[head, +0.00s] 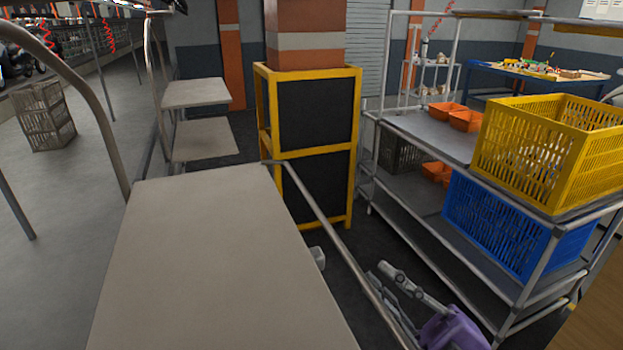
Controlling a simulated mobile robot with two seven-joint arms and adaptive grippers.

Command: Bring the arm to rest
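My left gripper is not in view.
A metal rack (430,135) stands at the right with a yellow crate (530,185), a blue crate (490,225) and orange bins (466,121). A yellow-framed black barrier (315,115) surrounds a pillar ahead.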

